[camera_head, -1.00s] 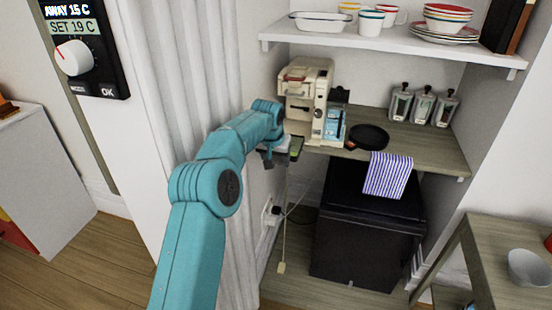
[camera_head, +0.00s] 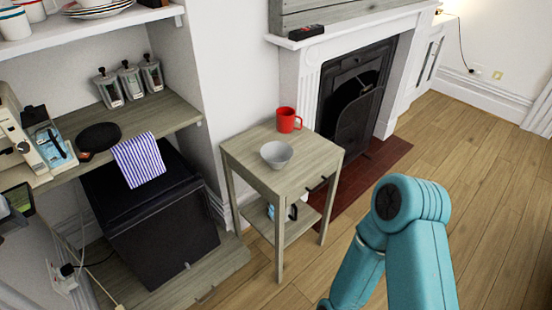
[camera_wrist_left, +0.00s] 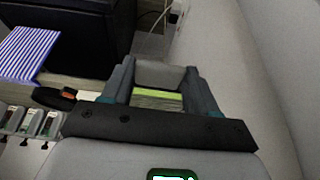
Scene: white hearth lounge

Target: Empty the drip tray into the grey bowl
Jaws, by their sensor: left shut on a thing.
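The grey bowl (camera_head: 276,154) stands upright on a small wooden side table (camera_head: 245,160) in the head view. My left gripper (camera_head: 12,222) is at the left edge, partly cut off. In the left wrist view, my left gripper (camera_wrist_left: 160,72) is shut on a grey piece with a green striped part, which seems to be the drip tray (camera_wrist_left: 157,97). A dark, green-edged part of the drip tray (camera_head: 20,199) shows below the coffee machine (camera_head: 22,135). The tray's contents cannot be seen. My right arm shows at the lower right; its gripper is out of view.
A red mug (camera_head: 288,119) stands behind the bowl on the side table. A striped cloth (camera_head: 138,160) hangs from the counter (camera_head: 180,112) above a black cabinet (camera_head: 155,220). A black pan (camera_head: 98,137) and several canisters (camera_head: 130,80) are on the counter. The fireplace (camera_head: 355,95) stands behind.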

